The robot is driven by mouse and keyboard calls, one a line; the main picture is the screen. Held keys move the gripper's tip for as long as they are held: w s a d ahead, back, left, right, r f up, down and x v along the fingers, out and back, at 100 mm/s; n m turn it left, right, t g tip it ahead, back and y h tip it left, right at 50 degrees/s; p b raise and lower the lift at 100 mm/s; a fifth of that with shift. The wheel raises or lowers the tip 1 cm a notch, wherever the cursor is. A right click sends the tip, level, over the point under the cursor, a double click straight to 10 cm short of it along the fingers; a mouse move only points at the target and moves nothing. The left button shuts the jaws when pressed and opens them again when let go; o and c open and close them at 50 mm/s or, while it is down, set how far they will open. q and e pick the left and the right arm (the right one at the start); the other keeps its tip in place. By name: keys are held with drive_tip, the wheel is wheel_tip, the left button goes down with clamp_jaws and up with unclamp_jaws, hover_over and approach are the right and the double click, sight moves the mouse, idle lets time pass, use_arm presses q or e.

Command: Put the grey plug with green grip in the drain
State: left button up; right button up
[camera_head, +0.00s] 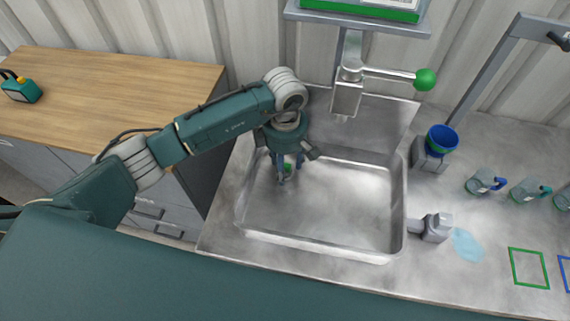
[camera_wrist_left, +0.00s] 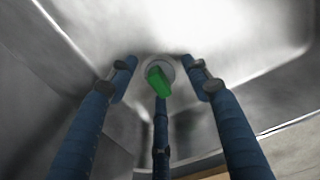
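The grey plug with the green grip (camera_wrist_left: 158,80) shows in the wrist view between the fingertips. Its grey round part (camera_wrist_left: 160,64) lies behind the green grip. In the head view only a bit of green (camera_head: 287,167) shows between the fingers. My left gripper (camera_head: 287,177) points down into the left part of the sink (camera_head: 335,215). Its three blue fingers (camera_wrist_left: 160,88) are spread around the plug, and I see gaps between the two upper fingertips and the plug. I cannot make out the drain or whether the plug sits in it.
Sink walls stand close to my left gripper. A faucet with a green knob (camera_head: 425,79) hangs above the back. To the right are a blue cup (camera_head: 441,139) on a grey stand, glass mugs (camera_head: 484,182) and a grey fitting (camera_head: 436,228) by the rim. The sink's right part is clear.

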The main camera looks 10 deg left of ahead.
use_arm(q)
drive_tip(key=shift+r, duration=0.1)
drive_tip(key=shift+r+p, duration=0.2)
drive_tip(key=shift+p, duration=0.1)
wheel_tip(320, 180, up, 12)
drive_tip(key=b, duration=0.4)
drive_tip(key=shift+s+f, duration=0.1)
drive_tip(key=shift+f, duration=0.1)
